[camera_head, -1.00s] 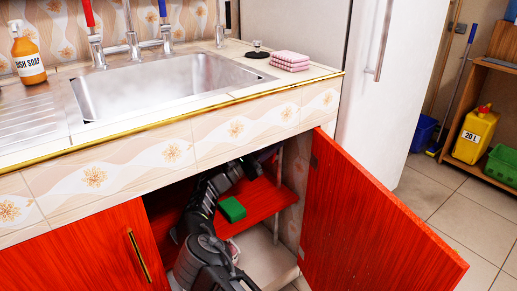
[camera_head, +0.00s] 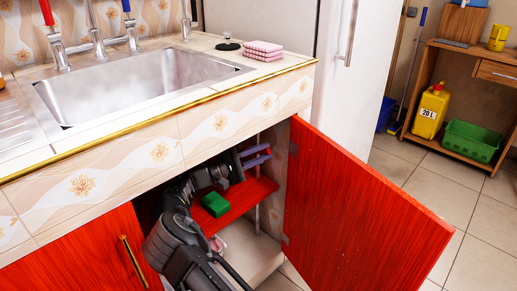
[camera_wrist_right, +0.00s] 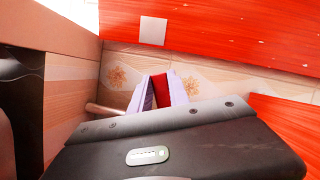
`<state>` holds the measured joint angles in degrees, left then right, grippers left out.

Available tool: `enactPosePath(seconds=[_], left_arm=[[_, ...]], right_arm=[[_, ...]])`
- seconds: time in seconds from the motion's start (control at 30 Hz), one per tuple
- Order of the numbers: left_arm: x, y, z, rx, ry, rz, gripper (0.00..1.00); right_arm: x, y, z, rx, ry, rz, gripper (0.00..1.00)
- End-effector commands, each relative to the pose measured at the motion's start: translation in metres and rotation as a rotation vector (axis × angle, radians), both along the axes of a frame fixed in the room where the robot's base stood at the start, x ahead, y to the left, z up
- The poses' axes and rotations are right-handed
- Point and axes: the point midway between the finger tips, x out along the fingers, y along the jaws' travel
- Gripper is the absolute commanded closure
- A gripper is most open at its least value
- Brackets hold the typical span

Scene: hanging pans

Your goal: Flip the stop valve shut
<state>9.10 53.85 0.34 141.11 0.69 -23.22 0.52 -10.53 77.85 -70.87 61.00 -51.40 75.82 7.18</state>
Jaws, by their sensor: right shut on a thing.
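My right gripper (camera_head: 256,156) is inside the open cabinet under the sink, above the red shelf (camera_head: 262,189) and near a thin upright pipe (camera_head: 257,215). Its pale lilac fingers also show in the right wrist view (camera_wrist_right: 162,92). There they are shut on a red piece (camera_wrist_right: 162,88), which looks like the stop valve's handle. The valve body is hidden, and I cannot tell the handle's exact angle. A beige pipe (camera_wrist_right: 104,110) runs just left of the fingers. My left gripper is not in view.
The red cabinet door (camera_head: 355,205) stands open to the right of my arm. A green sponge (camera_head: 215,203) lies on the shelf below the gripper. The counter edge (camera_head: 150,125) is close above my arm. The sink (camera_head: 140,85) is overhead.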

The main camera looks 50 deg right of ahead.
Motion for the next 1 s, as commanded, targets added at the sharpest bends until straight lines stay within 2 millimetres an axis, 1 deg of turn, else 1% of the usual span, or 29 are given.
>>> enactPosePath(seconds=[0.03,0.1,0.4,0.67,0.97,1.0], left_arm=[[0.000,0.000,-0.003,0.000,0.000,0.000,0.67],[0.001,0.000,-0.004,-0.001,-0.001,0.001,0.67],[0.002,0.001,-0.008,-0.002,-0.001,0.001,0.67],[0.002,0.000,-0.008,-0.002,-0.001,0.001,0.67],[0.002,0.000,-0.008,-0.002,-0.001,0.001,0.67],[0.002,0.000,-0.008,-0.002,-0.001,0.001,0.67]], right_arm=[[-0.001,0.001,-0.006,0.004,-0.041,-0.001,1.00],[-0.002,0.001,-0.010,0.002,-0.098,0.000,1.00],[-0.004,0.001,-0.022,-0.001,-0.268,0.002,1.00],[-0.005,0.001,-0.025,-0.003,-0.318,0.002,1.00],[-0.005,0.001,-0.026,-0.002,-0.321,0.001,1.00],[-0.005,0.001,-0.026,-0.002,-0.320,0.001,0.78]])
